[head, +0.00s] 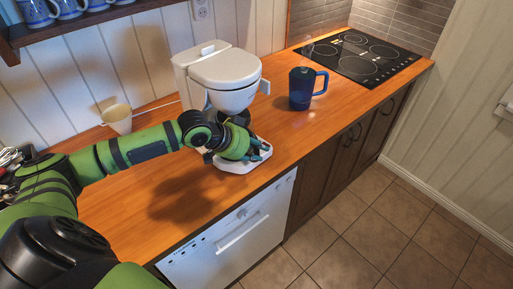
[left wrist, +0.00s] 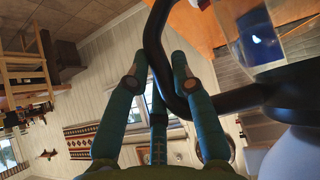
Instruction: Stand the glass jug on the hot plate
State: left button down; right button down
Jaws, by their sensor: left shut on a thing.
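The white coffee maker (head: 222,75) stands on the wooden counter, with its white base (head: 236,166) sticking out below my left gripper (head: 258,151). In the left wrist view, the glass jug (left wrist: 252,38) is at the upper right, and its black handle (left wrist: 153,42) passes between the teal fingers of my left gripper (left wrist: 160,78), which is shut on it. In the head view my gripper and wrist hide most of the jug, under the coffee maker's head. The hot plate is hidden, so I cannot tell whether the jug touches it. My right gripper is not in view.
A blue jug-like mug (head: 301,88) stands to the right of the coffee maker, before a black hob (head: 359,58). A cream cup (head: 117,119) is at the back left. The counter (head: 290,132) is clear at the front right. A dishwasher (head: 232,238) is below.

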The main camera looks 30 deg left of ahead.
pick_arm(q)
jog(key=c, duration=1)
grip_release()
jog(key=shift+s, duration=0.1)
jog(key=shift+s+a+r, duration=0.15)
jog(key=shift+a+r, duration=0.05)
jog(key=v, duration=1.1)
jog(key=shift+d+r, duration=0.1)
jog(key=shift+r, duration=0.15)
